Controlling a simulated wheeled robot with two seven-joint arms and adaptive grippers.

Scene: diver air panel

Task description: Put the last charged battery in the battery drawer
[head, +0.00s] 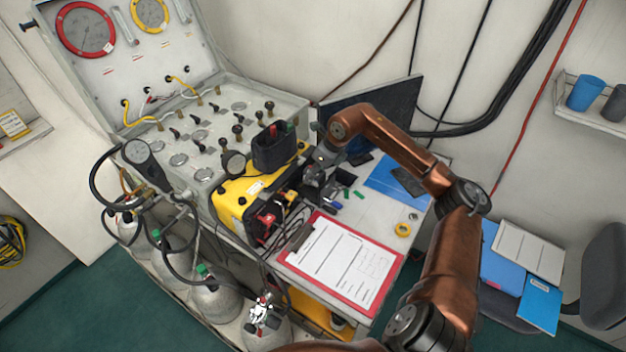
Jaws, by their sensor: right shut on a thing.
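My right gripper (308,192) is at the right end of the yellow unit (232,203), above the white table. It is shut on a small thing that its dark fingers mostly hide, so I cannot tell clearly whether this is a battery. The near right side of the yellow unit has red and dark fittings (266,220). I cannot make out a battery drawer there for certain. Small green (347,193) and blue (336,205) pieces lie on the table just right of the gripper. My left gripper is not in view.
A red clipboard with papers (340,262) covers the table's front. A yellow tape roll (403,230) and blue folder (385,175) lie to the right. The gauge panel (200,130) stands behind left. Gas cylinders (215,300) and loose cables crowd the front left.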

